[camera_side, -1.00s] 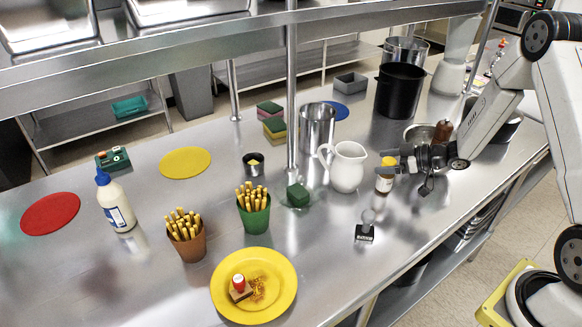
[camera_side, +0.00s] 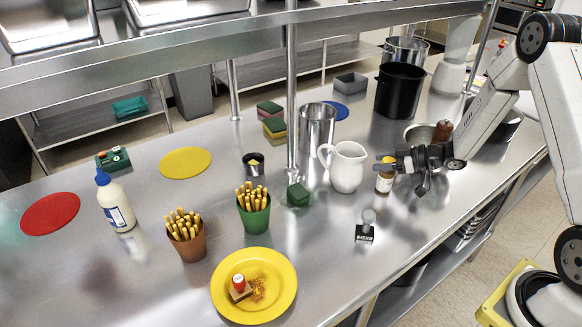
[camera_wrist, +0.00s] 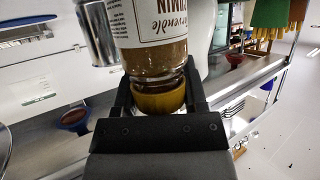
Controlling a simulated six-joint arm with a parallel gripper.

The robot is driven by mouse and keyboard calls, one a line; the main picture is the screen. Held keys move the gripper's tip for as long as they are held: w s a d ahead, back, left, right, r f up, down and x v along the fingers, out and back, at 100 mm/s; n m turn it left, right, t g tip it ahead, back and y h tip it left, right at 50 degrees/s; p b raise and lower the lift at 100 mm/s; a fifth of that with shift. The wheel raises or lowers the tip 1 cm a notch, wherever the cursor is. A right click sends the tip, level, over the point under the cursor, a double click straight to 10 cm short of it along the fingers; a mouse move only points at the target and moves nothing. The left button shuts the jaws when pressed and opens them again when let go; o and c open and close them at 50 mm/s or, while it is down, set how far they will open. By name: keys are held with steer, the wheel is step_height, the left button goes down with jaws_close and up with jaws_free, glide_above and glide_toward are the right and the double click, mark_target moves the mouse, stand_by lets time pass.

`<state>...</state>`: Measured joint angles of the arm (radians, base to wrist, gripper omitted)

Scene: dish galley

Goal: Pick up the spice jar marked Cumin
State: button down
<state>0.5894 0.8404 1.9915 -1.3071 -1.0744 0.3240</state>
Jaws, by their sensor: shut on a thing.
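The spice jar (camera_side: 384,184) has a brown body, a white label and a yellow lid. In the side view it stands upright right of the white pitcher, its top partly covered by my gripper (camera_side: 388,166). In the wrist view the label of the jar (camera_wrist: 155,28) reads CUMIN, upside down. There, the fingers of my gripper (camera_wrist: 160,98) are shut on the yellow lid, one on each side. I cannot tell whether the jar's base touches the counter.
The white pitcher (camera_side: 347,168) stands close left of the jar. A small stamp-like block (camera_side: 365,232) lies in front. A black pot (camera_side: 398,90) and a steel bowl (camera_side: 420,133) are behind. The counter's front edge is to the right.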

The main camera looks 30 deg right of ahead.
steer(key=shift+r, duration=0.1)
steer(key=shift+r, duration=1)
steer(key=s+a+r, duration=0.3)
steer(key=s+r, duration=0.7)
steer(key=s, duration=0.3)
steer(key=shift+s+r, duration=0.35)
steer(key=shift+r, duration=0.05)
